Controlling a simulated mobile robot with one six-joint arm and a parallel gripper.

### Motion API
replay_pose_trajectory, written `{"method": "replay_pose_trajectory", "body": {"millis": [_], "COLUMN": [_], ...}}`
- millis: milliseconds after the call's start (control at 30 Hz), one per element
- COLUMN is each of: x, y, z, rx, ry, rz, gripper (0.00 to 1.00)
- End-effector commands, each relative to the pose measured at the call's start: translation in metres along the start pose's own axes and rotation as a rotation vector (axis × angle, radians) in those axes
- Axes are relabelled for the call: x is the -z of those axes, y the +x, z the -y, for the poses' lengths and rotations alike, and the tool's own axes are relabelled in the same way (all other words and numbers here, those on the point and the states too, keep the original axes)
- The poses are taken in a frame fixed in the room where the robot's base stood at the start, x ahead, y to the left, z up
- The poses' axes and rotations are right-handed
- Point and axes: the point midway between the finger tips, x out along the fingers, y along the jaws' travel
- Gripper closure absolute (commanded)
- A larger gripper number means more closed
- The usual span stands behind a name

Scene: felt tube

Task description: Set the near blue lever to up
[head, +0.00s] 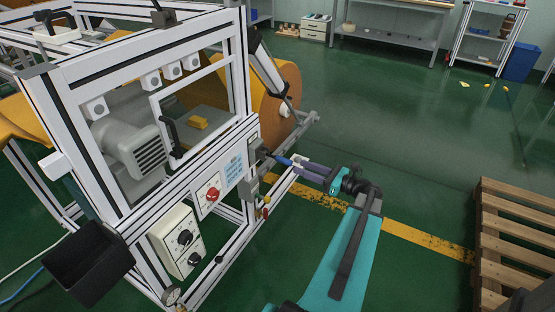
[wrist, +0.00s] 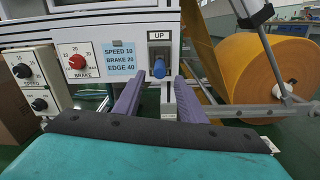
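The blue lever (wrist: 159,68) sticks out of a grey plate under an "UP" label on the machine's front. Its knob points roughly toward the wrist camera; I cannot tell its exact setting. In the head view the blue lever (head: 284,161) shows just ahead of my fingertips. My gripper (wrist: 161,80) is open, with one purple finger to each side of the lever in the wrist view. In the head view my gripper (head: 298,166) reaches in from the right. I see no clear contact between fingers and lever.
Left of the lever are a blue settings label (wrist: 120,52), a red brake knob (wrist: 77,62) and a grey box with black speed knobs (wrist: 27,80). An orange roll (wrist: 250,68) is at right. A wooden pallet (head: 515,225) lies at right; green floor between is open.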

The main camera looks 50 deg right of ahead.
Motion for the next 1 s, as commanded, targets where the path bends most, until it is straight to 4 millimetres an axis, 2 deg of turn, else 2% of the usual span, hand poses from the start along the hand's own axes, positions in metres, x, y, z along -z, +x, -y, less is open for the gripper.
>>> {"method": "replay_pose_trajectory", "body": {"millis": [700, 1000], "x": [0.001, 0.000], "y": [0.090, 0.116], "z": [0.000, 0.001], "rx": [-0.001, 0.001], "ry": [-0.001, 0.000], "rz": [-0.001, 0.000], "gripper": [0.63, 0.63]}}
